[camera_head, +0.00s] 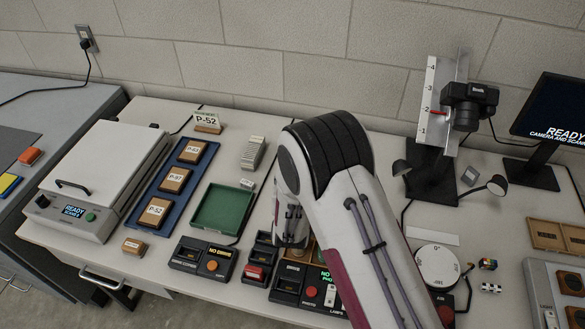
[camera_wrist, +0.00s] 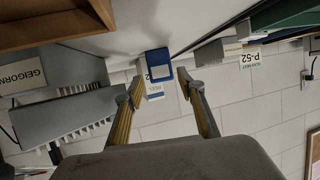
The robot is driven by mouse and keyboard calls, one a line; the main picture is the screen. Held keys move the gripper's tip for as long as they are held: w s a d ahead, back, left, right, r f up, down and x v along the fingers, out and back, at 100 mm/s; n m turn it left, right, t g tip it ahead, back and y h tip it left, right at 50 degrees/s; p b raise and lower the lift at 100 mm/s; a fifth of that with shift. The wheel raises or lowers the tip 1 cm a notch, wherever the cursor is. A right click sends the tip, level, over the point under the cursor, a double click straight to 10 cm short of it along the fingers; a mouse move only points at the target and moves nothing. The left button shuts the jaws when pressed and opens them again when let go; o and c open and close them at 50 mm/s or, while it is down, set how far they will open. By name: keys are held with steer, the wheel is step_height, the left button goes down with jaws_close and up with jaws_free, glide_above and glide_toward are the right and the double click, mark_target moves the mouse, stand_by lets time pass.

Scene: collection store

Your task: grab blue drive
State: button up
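In the wrist view a small blue block with a pale face (camera_wrist: 158,64), which looks like the blue drive, sits at the edge of a light surface. A small white label (camera_wrist: 155,91) is beside it. My gripper (camera_wrist: 160,88) is open, with yellow-padded fingers on either side of the line to the block. I see no contact between fingers and block. In the head view my arm covers most of the gripper, and I cannot make out the blue drive there.
A grey ribbed unit (camera_wrist: 75,112) is left of the fingers in the wrist view. In the head view a green tray (camera_head: 207,225), a blue tray (camera_head: 136,219) with labelled blocks and black control boxes (camera_head: 203,258) stand left of my arm. A camera stand (camera_head: 432,185) is to the right.

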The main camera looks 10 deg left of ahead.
steer(key=shift+x, duration=2.6)
steer(key=c, duration=0.9)
